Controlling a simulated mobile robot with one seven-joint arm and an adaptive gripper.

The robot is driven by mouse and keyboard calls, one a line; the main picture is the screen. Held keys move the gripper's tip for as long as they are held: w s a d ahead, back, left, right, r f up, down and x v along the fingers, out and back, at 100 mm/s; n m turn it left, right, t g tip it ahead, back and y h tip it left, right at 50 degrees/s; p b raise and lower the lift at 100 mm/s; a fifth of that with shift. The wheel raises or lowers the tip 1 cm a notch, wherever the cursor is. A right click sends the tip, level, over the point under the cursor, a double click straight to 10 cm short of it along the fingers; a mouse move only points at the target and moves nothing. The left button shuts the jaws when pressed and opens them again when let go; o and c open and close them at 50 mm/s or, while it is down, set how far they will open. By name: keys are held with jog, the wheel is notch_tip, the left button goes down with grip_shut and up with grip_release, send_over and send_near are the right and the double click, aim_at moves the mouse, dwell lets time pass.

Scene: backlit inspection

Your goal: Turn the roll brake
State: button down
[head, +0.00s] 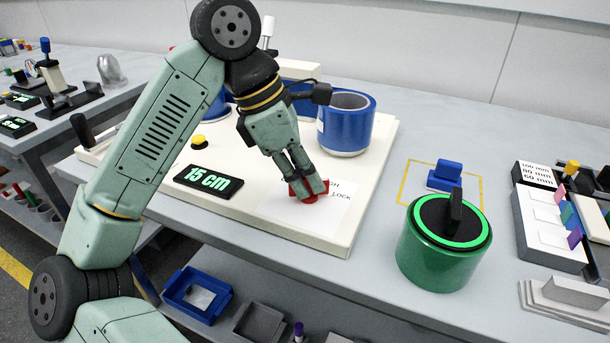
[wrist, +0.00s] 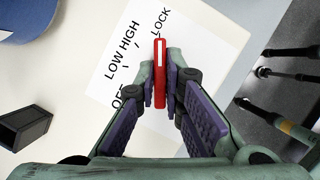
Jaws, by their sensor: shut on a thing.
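The roll brake is a red knob (head: 295,189) on a white label card (head: 335,221) near the front edge of the cream panel. In the wrist view the red knob (wrist: 160,75) carries a white line that points up, toward the side of the word LOCK. OFF, LOW and HIGH are printed to its left. My gripper (head: 311,192) comes down from above and is shut on the knob, with one finger on each side in the wrist view (wrist: 161,95). The fingers hide part of the knob in the head view.
A black display (head: 208,181) reads 15 cm, with a yellow button (head: 199,141) behind it. A blue cylinder (head: 344,131) stands behind my gripper. A green drum (head: 430,262) with a black handle stands on the table at right. A blue block (head: 445,175) sits inside a yellow outline.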

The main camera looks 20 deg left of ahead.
jog(key=c, duration=1.7)
grip_release()
jog(key=v, duration=1.2)
